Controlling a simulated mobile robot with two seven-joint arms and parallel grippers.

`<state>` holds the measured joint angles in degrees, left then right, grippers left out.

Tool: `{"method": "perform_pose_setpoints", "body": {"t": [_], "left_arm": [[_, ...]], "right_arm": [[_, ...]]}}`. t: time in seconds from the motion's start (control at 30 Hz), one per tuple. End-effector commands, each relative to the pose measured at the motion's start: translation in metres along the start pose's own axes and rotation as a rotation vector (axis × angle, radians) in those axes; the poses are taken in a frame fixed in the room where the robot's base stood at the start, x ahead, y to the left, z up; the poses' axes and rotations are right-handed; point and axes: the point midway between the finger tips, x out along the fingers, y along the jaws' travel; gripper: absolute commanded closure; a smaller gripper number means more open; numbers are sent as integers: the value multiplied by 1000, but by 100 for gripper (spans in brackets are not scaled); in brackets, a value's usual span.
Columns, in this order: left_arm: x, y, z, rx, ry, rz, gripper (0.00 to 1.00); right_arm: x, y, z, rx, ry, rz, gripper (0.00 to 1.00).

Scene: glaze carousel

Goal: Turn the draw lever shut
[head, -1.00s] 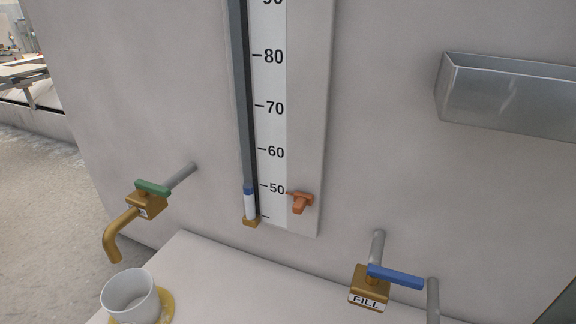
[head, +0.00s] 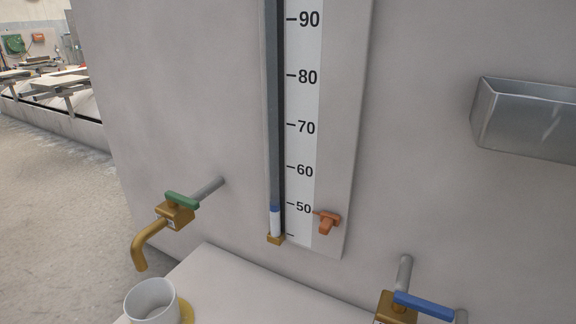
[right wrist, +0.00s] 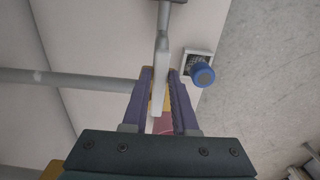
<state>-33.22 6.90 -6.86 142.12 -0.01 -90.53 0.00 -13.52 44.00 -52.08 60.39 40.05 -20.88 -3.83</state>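The brass tap (head: 174,214) with a green lever (head: 182,200) sticks out from the wall at left in the head view. Its label is too small to read. The green lever lies across the line of its pipe. Its spout (head: 143,250) bends down above a white cup (head: 151,300). A second brass valve (head: 396,308) with a blue lever (head: 424,306) is at lower right. My right gripper (right wrist: 160,72) shows only in the right wrist view. Its purple fingers are apart, with a pale bar (right wrist: 160,95) seen between them; contact cannot be told. My left gripper is not in view.
A gauge (head: 303,130) with an orange knob (head: 327,222) is on the wall. A metal bin (head: 525,118) hangs at right. A pale ledge (head: 235,280) lies below. The right wrist view shows a grey pipe (right wrist: 75,80) and a round blue end (right wrist: 202,74).

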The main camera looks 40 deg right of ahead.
Motion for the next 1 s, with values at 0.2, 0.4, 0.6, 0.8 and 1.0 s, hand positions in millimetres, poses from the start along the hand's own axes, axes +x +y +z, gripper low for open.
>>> {"method": "perform_pose_setpoints", "body": {"t": [0.2, 0.4, 0.6, 0.8, 1.0], "left_arm": [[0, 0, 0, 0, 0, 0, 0], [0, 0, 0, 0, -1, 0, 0], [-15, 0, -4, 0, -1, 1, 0], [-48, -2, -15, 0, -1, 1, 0], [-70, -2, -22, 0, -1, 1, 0]], "right_arm": [[0, 0, 0, 2, -1, 0, 48], [0, 0, 0, 3, -1, 0, 48], [-18, 0, 1, 3, -2, 0, 48], [-61, 0, 1, 2, -1, -1, 48], [-92, 0, 0, 2, -1, -1, 48]]}}
